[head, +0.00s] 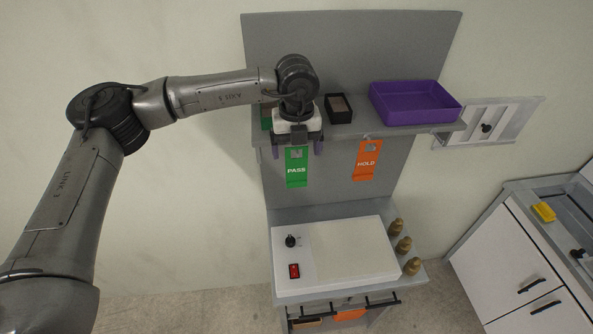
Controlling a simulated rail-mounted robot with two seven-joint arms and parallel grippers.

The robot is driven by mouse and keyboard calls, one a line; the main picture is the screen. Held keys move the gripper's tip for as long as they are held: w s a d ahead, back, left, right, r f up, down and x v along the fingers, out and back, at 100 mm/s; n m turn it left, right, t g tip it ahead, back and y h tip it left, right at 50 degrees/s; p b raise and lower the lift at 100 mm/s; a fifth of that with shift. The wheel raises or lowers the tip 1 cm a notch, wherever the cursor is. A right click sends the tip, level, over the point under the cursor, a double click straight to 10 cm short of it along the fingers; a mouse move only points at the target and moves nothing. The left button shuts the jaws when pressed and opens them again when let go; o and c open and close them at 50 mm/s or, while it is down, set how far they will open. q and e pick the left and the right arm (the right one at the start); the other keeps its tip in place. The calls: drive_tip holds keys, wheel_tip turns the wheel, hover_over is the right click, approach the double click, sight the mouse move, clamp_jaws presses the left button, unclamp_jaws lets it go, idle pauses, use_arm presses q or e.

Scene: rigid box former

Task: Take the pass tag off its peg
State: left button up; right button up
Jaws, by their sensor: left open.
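The green pass tag (297,171), lettered PASS, hangs below the front edge of the grey shelf. My left gripper (297,149) is open at the tag's top, with one finger on each side of it. The gripper body hides the peg and the tag's upper end. I cannot tell whether the fingers touch the tag. My right gripper is not in view.
An orange HOLD tag (366,162) hangs to the right of the pass tag. A small black box (339,117) and a purple tray (452,109) stand on the shelf. Below is a white machine (345,250) with a knob and red switch; several brown pieces stand beside it.

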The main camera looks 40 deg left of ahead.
use_arm(q)
drive_tip(key=shift+f, duration=1.25)
drive_tip(key=c, duration=1.2)
drive_tip(key=shift+r, duration=0.1)
drive_tip(key=shift+r+b, duration=0.3)
drive_tip(key=shift+r, duration=0.2)
drive_tip(key=s+d+b, duration=0.4)
drive_tip(key=s+d, duration=0.8)
drive_tip(key=d, duration=0.1)
drive_tip(key=shift+d+r+b, duration=0.15)
drive_tip(key=shift+d+b, duration=0.1)
drive_tip(key=shift+b, duration=0.05)
